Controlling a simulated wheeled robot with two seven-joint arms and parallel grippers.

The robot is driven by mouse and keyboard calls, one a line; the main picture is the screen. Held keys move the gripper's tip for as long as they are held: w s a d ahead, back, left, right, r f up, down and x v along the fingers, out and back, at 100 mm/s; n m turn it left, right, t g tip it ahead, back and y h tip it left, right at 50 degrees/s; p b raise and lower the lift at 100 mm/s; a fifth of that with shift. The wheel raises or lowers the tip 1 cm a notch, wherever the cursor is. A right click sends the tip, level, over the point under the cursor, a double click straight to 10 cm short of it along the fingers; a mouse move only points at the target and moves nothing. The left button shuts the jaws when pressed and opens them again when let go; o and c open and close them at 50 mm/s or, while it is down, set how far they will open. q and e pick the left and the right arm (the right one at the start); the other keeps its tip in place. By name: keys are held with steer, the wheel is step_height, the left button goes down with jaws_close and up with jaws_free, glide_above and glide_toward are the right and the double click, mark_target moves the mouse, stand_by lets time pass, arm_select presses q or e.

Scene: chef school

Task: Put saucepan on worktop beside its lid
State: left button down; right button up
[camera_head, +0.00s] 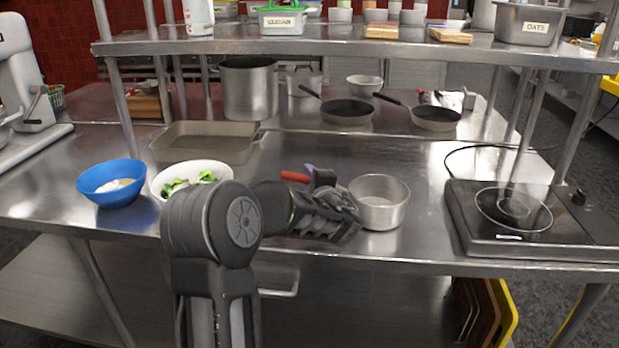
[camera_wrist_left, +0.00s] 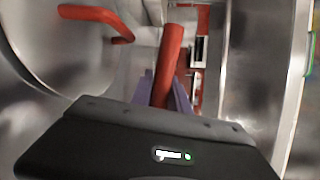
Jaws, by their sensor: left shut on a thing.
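The steel saucepan (camera_head: 378,203) is upright at the front middle of the worktop (camera_head: 420,240). I cannot tell whether its base touches the steel. My left gripper (camera_head: 310,182) is just left of the saucepan, and my wrist hides part of it. A red handle (camera_head: 294,176) shows by the fingertips. In the left wrist view the purple fingers (camera_wrist_left: 162,95) are shut around a red handle (camera_wrist_left: 170,60). A curved steel surface with a second red piece (camera_wrist_left: 95,14) fills the left there. I cannot make out the lid. My right gripper is not in view.
A hob (camera_head: 540,225) stands at the right. A blue bowl (camera_head: 112,184), a white bowl of greens (camera_head: 190,177) and a baking tray (camera_head: 205,142) are at the left. Two frying pans (camera_head: 347,112) (camera_head: 435,117) and a stockpot (camera_head: 249,88) stand behind. A shelf (camera_head: 350,48) spans above.

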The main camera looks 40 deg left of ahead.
arm_select(q)
steer(key=shift+f, duration=0.1)
steer(key=shift+f, duration=0.1)
steer(key=c, duration=1.3)
jaws_free()
steer(key=shift+o, duration=0.2)
steer(key=b+v, duration=0.2)
steer(key=v, duration=1)
